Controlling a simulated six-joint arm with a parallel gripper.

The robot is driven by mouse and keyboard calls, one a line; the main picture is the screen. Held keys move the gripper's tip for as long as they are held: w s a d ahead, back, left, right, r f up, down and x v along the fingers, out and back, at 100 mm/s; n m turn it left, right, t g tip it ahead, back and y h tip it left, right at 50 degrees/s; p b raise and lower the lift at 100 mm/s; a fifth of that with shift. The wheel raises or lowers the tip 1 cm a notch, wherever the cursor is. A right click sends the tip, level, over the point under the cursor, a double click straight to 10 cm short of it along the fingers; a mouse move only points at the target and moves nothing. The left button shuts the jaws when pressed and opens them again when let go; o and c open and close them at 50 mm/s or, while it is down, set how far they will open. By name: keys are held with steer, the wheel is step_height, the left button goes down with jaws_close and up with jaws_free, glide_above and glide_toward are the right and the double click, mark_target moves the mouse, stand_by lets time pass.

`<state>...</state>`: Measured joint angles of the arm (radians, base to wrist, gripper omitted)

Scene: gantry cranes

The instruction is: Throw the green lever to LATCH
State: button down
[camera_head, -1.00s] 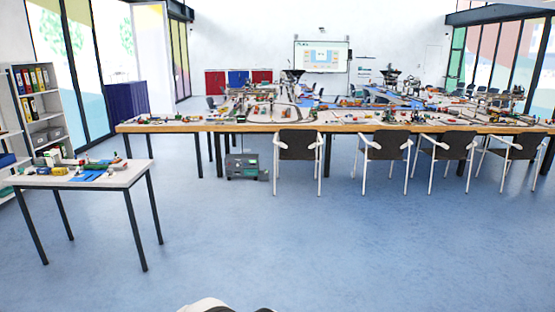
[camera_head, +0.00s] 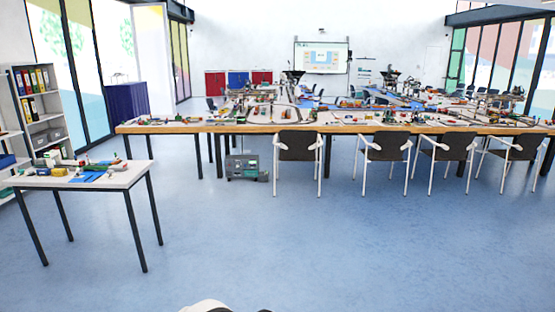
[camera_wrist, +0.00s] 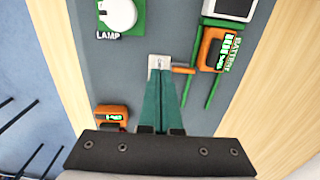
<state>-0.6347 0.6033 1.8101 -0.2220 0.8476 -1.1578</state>
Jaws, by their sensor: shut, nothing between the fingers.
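In the wrist view my gripper (camera_wrist: 160,78) has its two dark green fingers together and empty. Its tips overlap the lower part of a small pale plate (camera_wrist: 159,61) on a grey panel (camera_wrist: 185,20); I cannot tell whether they touch it. A short orange bar (camera_wrist: 184,70) sticks out just right of the tips. I cannot make out a green lever or a LATCH label. The fingers hide part of the panel below the plate. The head view does not show my gripper.
The panel also carries a white round part on green marked LAMP (camera_wrist: 118,14), an orange BATTERY unit (camera_wrist: 213,50) with green strips beside it, and an orange display unit (camera_wrist: 112,117). Light wood (camera_wrist: 270,90) borders it. The head view shows a long model-covered table (camera_head: 340,128) and chairs.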

steer(key=shift+f, duration=1.5)
steer(key=shift+a, duration=0.15)
steer(key=shift+a, duration=2)
steer(key=shift+d+r, duration=0.1)
steer(key=shift+d, duration=0.5)
step_height(320, 180, up, 7)
steer(key=shift+f, duration=0.1)
